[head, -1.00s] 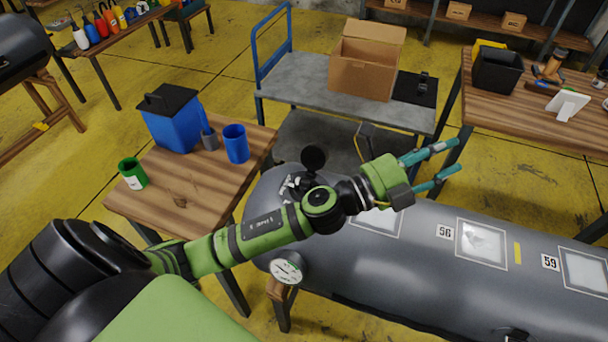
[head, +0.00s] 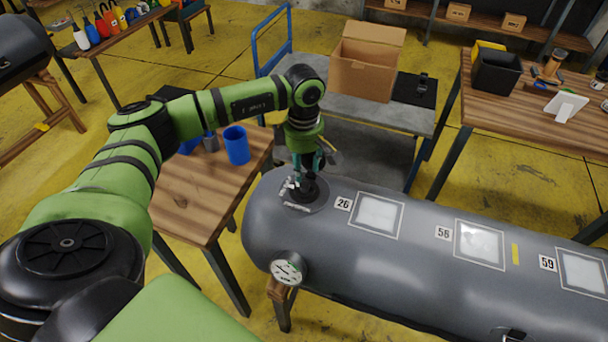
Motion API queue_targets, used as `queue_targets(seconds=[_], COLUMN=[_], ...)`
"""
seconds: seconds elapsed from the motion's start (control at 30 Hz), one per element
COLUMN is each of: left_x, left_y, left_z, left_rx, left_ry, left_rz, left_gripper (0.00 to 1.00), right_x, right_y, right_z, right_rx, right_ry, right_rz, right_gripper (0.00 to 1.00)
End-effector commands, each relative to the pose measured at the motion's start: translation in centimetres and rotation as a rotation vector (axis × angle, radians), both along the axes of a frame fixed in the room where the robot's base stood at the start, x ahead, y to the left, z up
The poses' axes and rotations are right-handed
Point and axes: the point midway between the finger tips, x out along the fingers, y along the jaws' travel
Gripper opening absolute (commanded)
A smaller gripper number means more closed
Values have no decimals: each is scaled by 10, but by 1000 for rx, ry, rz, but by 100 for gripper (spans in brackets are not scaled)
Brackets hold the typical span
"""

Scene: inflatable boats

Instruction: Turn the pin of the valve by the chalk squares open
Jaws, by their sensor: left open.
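The grey inflatable tube (head: 410,265) lies across the lower right of the head view. The valve (head: 308,192) is set in a dark round patch near the tube's left end, beside the row of chalk squares (head: 376,214). My left gripper (head: 307,176) points straight down at the valve, its teal fingers open around or just above the valve's middle. The gripper and wrist hide most of the valve, so its pin and cap are not clear, and I cannot tell whether the fingers touch it. My right gripper is not in view.
A pressure gauge (head: 287,269) sits on the tube's near left end. A wooden table (head: 195,205) with a blue cup (head: 237,145) stands left of the tube. A grey cart (head: 388,116) with a cardboard box (head: 364,68) stands behind. The tube's top right of the valve is clear.

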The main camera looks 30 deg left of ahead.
Motion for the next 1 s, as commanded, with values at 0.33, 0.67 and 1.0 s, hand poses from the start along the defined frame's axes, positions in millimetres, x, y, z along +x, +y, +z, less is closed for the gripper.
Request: queue_targets(seconds=[0.33,0.67,1.0], left_x=[0,0,0], left_y=[-2,-2,-2], left_z=[-43,-48,-48], left_rx=[-4,-6,-6], left_ry=[1,-1,-1], left_rz=[0,0,1], left_gripper=[44,40,0], right_x=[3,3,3], right_y=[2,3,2], right_z=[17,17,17], right_rx=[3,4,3], right_ry=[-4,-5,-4], right_rz=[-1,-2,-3], right_gripper=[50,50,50])
